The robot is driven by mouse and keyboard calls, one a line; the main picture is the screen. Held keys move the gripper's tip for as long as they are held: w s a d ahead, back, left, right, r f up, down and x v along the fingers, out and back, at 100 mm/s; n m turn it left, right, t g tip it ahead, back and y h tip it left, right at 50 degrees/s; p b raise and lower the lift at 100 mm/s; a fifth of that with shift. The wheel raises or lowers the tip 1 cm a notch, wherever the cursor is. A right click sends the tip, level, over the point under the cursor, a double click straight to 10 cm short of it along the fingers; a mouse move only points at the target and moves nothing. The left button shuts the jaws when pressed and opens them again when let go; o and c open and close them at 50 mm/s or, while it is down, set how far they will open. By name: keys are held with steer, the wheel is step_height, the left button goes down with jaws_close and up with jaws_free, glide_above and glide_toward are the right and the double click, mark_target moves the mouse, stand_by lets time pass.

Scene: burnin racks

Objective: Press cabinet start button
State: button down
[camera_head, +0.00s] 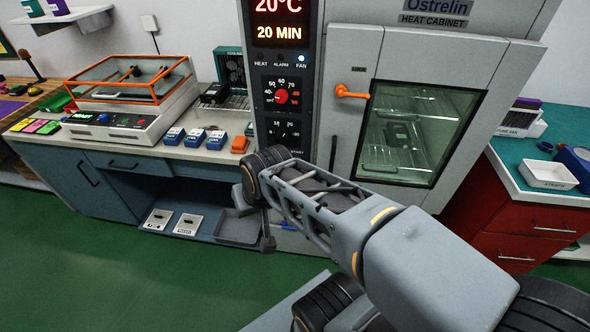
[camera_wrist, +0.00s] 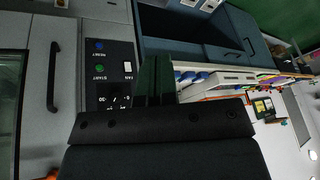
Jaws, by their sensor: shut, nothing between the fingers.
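The grey heat cabinet (camera_head: 430,50) stands upright with its glass door shut. Its black control panel (camera_head: 262,105) shows 20°C, 20 MIN, a lit FAN lamp and two dials. In the head view my arm hides the panel below the START label. In the wrist view, which is turned, the green START button (camera_wrist: 99,69) shows beside the blue RESET button (camera_wrist: 99,44) and a white FAN switch (camera_wrist: 127,67). My gripper (camera_wrist: 155,65) is shut and empty. Its fingers appear to the right of the START button in that view, apart from it in the picture; the depth gap is unclear.
An orange door handle (camera_head: 352,91) and a dark vertical bar handle (camera_wrist: 54,77) stick out from the cabinet. A blue-grey bench (camera_head: 120,165) with an orange-framed device (camera_head: 130,95) stands left. A red drawer unit (camera_head: 520,230) stands right. Green floor is clear at front left.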

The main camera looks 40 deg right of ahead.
steer(key=w+d+f+m+t+h+b, duration=0.15)
steer(key=w+f+m+t+b, duration=0.25)
steer(key=w+f+m+b, duration=0.4)
steer(key=w+d+f+m+t+b, duration=0.3)
steer(key=w+f+m+t+b, duration=0.15)
steer(key=m+b, duration=0.6)
steer(key=d+f+m+h+b, duration=0.4)
steer(key=d+m+h+b, duration=0.1)
steer(key=m, duration=0.7)
steer(key=d+f+m+h+b, duration=0.4)
steer(key=d+m+h+b, duration=0.2)
steer(key=m, duration=0.6)
steer(key=shift+w+d+f+b, duration=0.25)
steer(key=shift+d+b, duration=0.5)
steer(key=shift+d, duration=0.4)
steer(key=shift+w+h, duration=0.1)
steer(key=shift+h, duration=0.15)
steer(key=b+x, duration=0.2)
steer(key=x, duration=1.2)
steer(key=shift+f, duration=0.1)
